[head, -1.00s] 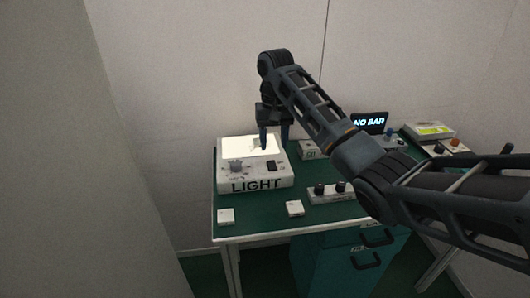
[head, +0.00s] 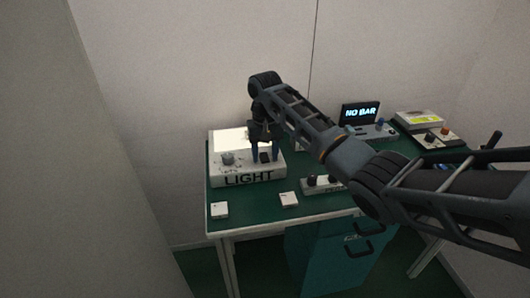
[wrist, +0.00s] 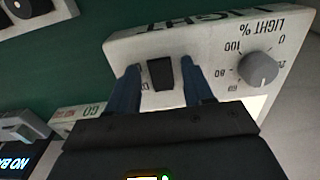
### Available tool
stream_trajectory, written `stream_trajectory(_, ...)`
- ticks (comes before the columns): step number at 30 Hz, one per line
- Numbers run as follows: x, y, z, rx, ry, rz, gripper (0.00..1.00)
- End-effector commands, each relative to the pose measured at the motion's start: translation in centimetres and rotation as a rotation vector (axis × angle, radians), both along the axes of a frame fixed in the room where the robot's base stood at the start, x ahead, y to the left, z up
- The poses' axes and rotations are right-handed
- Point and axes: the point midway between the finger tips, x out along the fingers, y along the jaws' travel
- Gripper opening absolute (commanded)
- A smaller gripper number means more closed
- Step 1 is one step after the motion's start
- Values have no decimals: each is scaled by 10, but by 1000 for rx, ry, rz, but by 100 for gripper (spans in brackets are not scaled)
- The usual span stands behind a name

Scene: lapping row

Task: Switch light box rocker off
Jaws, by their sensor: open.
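The light box (head: 230,173) is a white box lettered LIGHT, with a bright, lit top panel (head: 229,140). It stands at the left of the green bench. Its black rocker (head: 265,157) is on the sloped front panel, right of the grey knob (head: 228,158). In the wrist view the rocker (wrist: 161,73) lies between my two fingers, with the knob (wrist: 258,69) to the right. My gripper (head: 265,155) is open, its blue fingers straddling the rocker. I cannot tell whether the fingertips touch the panel.
Two small white blocks (head: 220,210) (head: 289,199) lie near the bench's front edge. A box with black knobs (head: 318,184) is right of the light box. A NO BAR display (head: 361,112) and another unit (head: 437,137) stand further right. A wall is close behind.

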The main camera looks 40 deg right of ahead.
Motion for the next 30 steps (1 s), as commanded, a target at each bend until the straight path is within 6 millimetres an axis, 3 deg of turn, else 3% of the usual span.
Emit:
stream_trajectory(2, 0, 0, 0, 0, 0, 0, 46)
stream_trajectory(16, 0, 0, 0, 0, 0, 0, 1)
stream_trajectory(30, 4, -4, 2, 70, 112, -3, 0)
